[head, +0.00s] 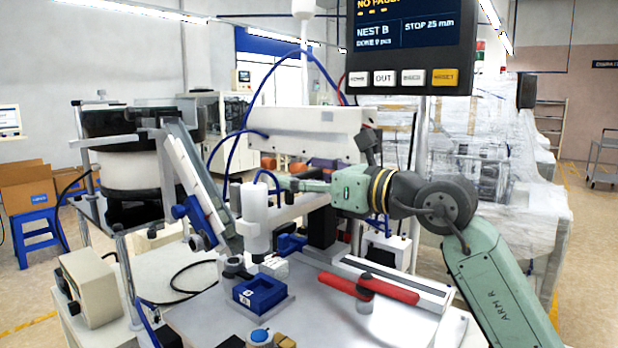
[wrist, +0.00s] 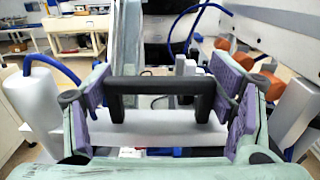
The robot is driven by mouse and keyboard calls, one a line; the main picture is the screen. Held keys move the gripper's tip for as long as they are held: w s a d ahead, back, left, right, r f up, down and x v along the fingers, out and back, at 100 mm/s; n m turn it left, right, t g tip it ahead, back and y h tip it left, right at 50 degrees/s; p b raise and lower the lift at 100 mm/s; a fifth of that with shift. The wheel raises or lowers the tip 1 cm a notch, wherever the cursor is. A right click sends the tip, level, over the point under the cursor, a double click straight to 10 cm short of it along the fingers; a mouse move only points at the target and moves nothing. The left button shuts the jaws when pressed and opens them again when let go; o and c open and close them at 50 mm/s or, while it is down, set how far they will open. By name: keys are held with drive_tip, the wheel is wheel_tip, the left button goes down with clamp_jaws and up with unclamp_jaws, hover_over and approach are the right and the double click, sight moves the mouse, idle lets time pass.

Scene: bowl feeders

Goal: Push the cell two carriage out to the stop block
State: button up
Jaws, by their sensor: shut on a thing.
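My gripper (head: 292,185) reaches in from the right in the head view, over the white and grey slide assembly in the middle of the bench. In the wrist view its two purple-padded fingers (wrist: 165,100) stand at either end of a dark bridge-shaped handle (wrist: 155,86) and are shut on it. The handle sits in front of a pale horizontal bar (wrist: 145,130), which looks like part of the carriage. I cannot pick out the stop block with certainty.
A white cylinder (head: 255,210) stands left of my gripper. A sloped chute (head: 195,180) comes down from the bowl feeder (head: 125,155). A screen (head: 410,30) reads "NEST B" and "STOP 25 mm".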

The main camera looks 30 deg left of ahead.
drive_tip(key=shift+w+r, duration=0.1)
drive_tip(key=o, duration=1.3)
drive_tip(key=shift+a, duration=0.1)
drive_tip(key=shift+o, duration=1.3)
drive_tip(key=shift+a, duration=0.2)
drive_tip(key=shift+o, duration=0.7)
drive_tip(key=shift+d, duration=0.1)
drive_tip(key=s+d, duration=0.2)
drive_tip(key=d, duration=0.9)
drive_tip(key=shift+s+d, duration=0.2)
drive_tip(key=shift+d, duration=0.2)
